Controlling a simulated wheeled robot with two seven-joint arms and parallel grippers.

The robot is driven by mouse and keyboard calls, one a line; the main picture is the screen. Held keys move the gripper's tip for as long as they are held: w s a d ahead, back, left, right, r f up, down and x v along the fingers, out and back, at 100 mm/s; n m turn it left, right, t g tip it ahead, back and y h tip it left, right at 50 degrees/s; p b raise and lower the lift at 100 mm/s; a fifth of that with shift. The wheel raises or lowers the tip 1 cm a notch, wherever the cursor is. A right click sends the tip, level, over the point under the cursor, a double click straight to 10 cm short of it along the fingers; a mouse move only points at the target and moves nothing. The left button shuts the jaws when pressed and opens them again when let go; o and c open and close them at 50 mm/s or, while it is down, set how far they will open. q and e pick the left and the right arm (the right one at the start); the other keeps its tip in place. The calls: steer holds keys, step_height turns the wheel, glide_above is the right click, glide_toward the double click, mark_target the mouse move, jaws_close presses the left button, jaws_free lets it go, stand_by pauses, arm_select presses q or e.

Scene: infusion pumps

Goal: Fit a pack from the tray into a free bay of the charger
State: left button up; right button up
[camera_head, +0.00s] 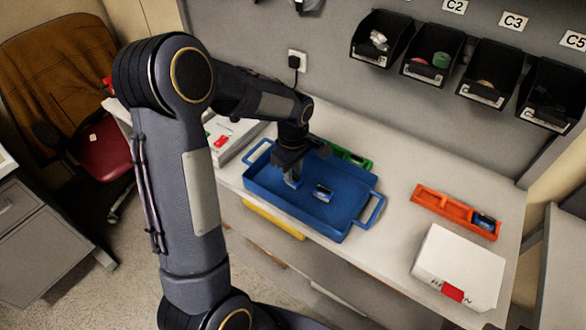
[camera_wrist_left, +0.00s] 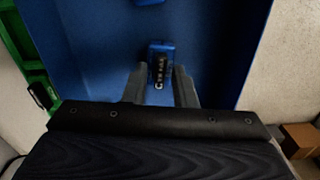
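The blue tray (camera_head: 262,184) stands on the bench. One dark-and-blue pack (camera_head: 323,193) lies on its floor; its edge shows at the top of the left wrist view (camera_wrist_left: 148,2). My left gripper (camera_head: 292,181) points down into the tray's left part. In the left wrist view its fingers (camera_wrist_left: 160,78) stand on either side of another blue pack (camera_wrist_left: 161,48); whether they press on it is unclear. An orange charger-like rack (camera_head: 433,196) holds a pack (camera_head: 484,222) at its right end. A green rack (camera_head: 345,153) lies behind the tray, partly hidden. My right gripper is not in view.
A white box with a red label (camera_head: 462,263) stands in front of the orange rack. A white case (camera_head: 228,138) lies left of the tray, and a yellow item (camera_head: 272,219) shows below its front side. Black bins (camera_head: 430,55) hang on the wall. The bench between tray and orange rack is clear.

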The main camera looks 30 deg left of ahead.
arm_select(q)
jaws_close()
steer(key=shift+r, duration=0.2)
steer(key=shift+r+p, duration=2.9)
steer(key=shift+r, duration=0.95)
